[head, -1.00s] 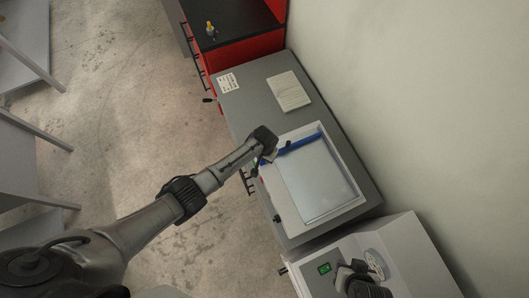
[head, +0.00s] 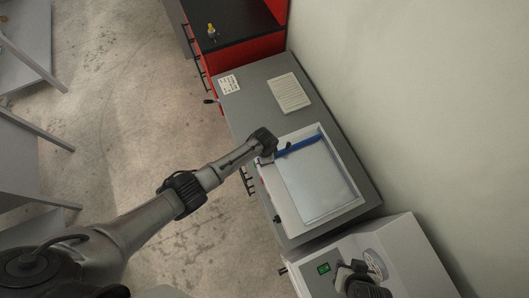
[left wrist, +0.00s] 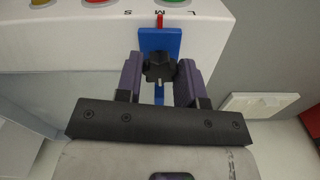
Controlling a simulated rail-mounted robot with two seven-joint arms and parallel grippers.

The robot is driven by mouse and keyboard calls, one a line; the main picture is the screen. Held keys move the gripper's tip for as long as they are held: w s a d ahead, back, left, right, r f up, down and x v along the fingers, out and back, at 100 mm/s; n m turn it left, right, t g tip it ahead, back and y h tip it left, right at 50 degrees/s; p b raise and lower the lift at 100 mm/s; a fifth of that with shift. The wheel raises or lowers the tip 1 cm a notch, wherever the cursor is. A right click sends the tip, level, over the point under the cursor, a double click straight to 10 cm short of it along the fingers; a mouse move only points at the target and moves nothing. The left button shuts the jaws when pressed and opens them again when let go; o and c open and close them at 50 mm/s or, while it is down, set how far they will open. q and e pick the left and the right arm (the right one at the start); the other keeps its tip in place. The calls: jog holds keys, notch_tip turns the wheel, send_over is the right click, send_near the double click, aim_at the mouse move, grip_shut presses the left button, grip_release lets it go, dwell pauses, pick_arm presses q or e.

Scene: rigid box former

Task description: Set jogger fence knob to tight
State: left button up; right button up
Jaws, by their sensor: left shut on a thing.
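The jogger fence knob (left wrist: 159,66) is a black lobed knob in front of a blue bracket (left wrist: 160,41). My left gripper (left wrist: 159,80) has its two purple fingers on either side of the knob and is shut on it. A red pointer sits above the bracket by the letters S and M. In the head view my left gripper (head: 267,157) is at the near end of the blue fence (head: 299,146), and my wrist hides the knob. Any tight or loose marking cannot be read.
The fence lies across a white tray machine (head: 284,204) on a grey cabinet (head: 252,98). A pale ridged block (head: 288,93) lies farther back. A white machine with a green display (head: 324,268) stands at the lower right. Coloured buttons (left wrist: 96,1) are left of the scale.

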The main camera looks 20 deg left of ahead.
pick_arm(q)
jog(key=shift+m, duration=0.4)
jog(key=o, duration=0.6)
jog(key=shift+o, duration=0.2)
notch_tip(320, 180, up, 14)
jog(key=p, duration=0.1)
dwell(0.4)
jog(key=shift+f, duration=0.1)
dwell(0.5)
